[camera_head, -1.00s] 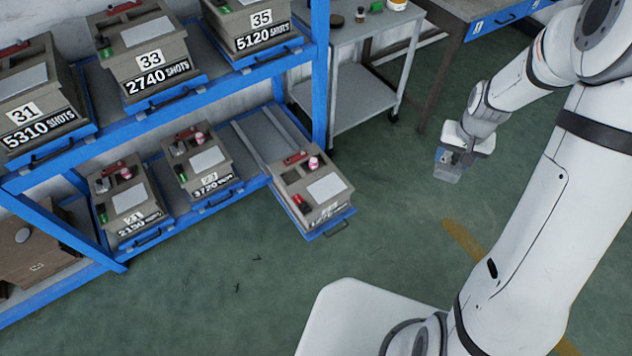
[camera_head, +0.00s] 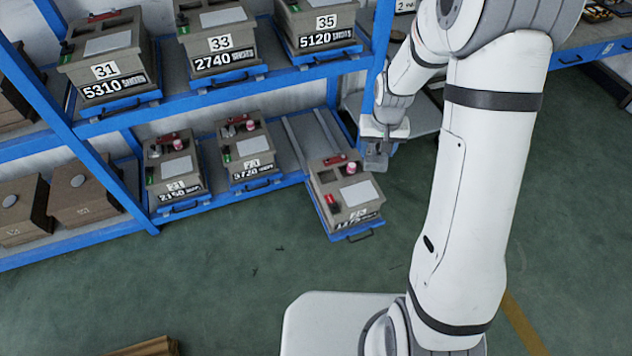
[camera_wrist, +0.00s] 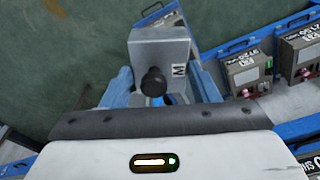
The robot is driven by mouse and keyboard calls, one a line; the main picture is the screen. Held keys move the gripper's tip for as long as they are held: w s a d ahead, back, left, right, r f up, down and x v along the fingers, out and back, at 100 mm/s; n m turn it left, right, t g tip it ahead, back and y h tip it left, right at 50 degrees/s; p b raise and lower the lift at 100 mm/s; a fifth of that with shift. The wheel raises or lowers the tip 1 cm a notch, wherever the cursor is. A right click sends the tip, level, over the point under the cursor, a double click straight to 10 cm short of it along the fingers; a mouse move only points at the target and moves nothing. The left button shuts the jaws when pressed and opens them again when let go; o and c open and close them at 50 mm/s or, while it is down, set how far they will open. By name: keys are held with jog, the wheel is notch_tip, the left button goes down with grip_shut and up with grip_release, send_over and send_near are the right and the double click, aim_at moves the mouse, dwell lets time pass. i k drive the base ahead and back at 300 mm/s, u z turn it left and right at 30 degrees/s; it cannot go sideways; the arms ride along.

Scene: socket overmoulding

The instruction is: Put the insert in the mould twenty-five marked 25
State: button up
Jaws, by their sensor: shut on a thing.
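My gripper (camera_head: 381,143) is shut on the insert (camera_head: 376,161), just right of and behind the pulled-out mould, apart from it in the picture. In the wrist view the insert (camera_wrist: 160,50) is a grey block with a black knob and a letter label like M, between blue fingers (camera_wrist: 160,92). The pulled-out grey mould (camera_head: 349,197) sits on a blue tray (camera_head: 352,236) drawn forward from the lower shelf. It has a red clamp, a pink knob and a light plate on top. Its number is too blurred to read; the moulds left of it look like 21 and 23.
Mould 21 (camera_head: 173,165) and mould 23 (camera_head: 247,147) stand on the lower shelf. Moulds 31 (camera_head: 108,55), 33 (camera_head: 216,38) and 35 (camera_head: 319,22) stand above. A blue rack post (camera_head: 382,45) rises close to my gripper. Green floor (camera_head: 240,265) in front is clear.

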aim_at(327, 178)
jog(key=u, duration=0.1)
jog(key=i, duration=1)
jog(key=z, duration=0.05)
